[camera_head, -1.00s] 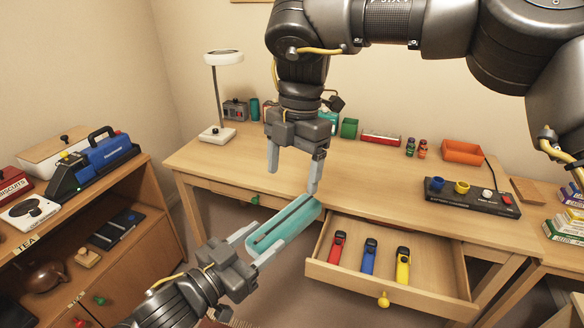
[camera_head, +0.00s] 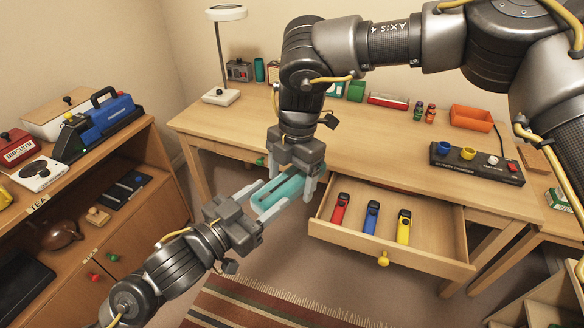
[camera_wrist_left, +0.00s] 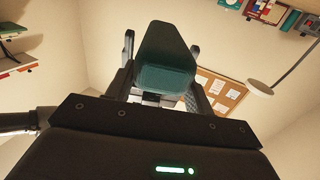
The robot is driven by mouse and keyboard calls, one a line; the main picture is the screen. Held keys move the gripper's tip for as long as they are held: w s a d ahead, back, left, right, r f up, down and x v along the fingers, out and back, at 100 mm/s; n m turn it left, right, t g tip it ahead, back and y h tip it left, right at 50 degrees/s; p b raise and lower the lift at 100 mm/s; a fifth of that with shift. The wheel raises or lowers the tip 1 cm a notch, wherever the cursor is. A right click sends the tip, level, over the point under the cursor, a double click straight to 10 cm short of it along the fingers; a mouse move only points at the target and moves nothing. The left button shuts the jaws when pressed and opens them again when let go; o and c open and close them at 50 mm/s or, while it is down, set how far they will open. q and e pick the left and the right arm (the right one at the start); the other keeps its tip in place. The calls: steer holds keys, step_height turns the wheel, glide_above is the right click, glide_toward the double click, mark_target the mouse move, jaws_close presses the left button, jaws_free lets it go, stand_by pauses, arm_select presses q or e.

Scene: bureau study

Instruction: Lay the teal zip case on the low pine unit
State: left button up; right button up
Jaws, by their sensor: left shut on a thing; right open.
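The teal zip case (camera_head: 283,189) is held in the air in front of the desk, left of the open drawer. My left gripper (camera_head: 262,203) is shut on its near end. In the left wrist view the case (camera_wrist_left: 166,55) stands out between the two fingers. My right gripper (camera_head: 291,184) points down over the case's far end, open, with a finger at either side; whether they touch it is unclear. A low pale wooden unit (camera_head: 512,312) is cut off at the bottom right corner; I cannot tell if it is the pine unit.
The desk (camera_head: 385,130) has an open drawer (camera_head: 330,228) with red, blue and yellow tools. A black charger box (camera_head: 476,163) is on the desk's right. A brown cabinet (camera_head: 150,215) with several items stands left. A striped rug (camera_head: 262,305) lies on the floor.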

steer(key=shift+c, duration=0.2)
steer(key=c, duration=1)
arm_select(q)
steer(key=o, duration=1.1)
arm_select(e)
steer(key=shift+c, duration=0.9)
